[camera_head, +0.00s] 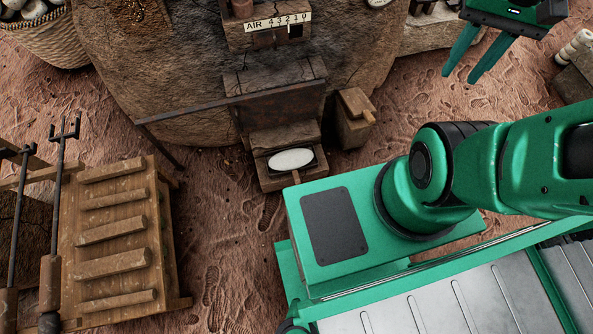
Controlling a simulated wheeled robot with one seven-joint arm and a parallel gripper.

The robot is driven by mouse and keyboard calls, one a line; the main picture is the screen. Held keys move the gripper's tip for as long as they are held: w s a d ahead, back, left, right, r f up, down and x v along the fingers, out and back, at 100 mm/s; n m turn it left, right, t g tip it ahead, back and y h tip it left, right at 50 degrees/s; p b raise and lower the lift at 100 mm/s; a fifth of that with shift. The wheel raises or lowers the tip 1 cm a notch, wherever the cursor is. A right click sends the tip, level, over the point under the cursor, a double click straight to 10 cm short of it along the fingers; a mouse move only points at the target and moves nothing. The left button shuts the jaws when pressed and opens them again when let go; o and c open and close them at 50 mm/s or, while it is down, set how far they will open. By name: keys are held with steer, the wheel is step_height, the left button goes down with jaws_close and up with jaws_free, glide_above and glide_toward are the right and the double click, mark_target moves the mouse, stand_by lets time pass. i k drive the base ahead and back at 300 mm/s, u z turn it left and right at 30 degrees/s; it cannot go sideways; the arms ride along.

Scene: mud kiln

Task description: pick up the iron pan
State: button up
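The iron pan (268,168) appears to be the small dark-rimmed pan in the middle of the head view. It rests on a stone step at the kiln's mouth. A white, flat round thing (291,159) lies in it. A short light handle (296,177) points toward me, and its near end is hidden behind my base. My gripper (459,78) is at the upper right, well away from the pan. Its two green fingers are apart, with nothing between them.
The kiln (130,70) rises behind the pan, with a dark bar (205,107) across its front. A wooden block (355,118) stands right of the pan. A slatted wooden rack (112,225) and long-handled tools (60,180) are at left. A basket (55,45) is at upper left.

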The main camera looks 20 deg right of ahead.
mark_target(294, 159)
steer(key=u, duration=0.05)
steer(key=k, duration=0.2)
steer(key=u, duration=1.15)
steer(key=i, duration=0.55)
steer(key=z, duration=1.2)
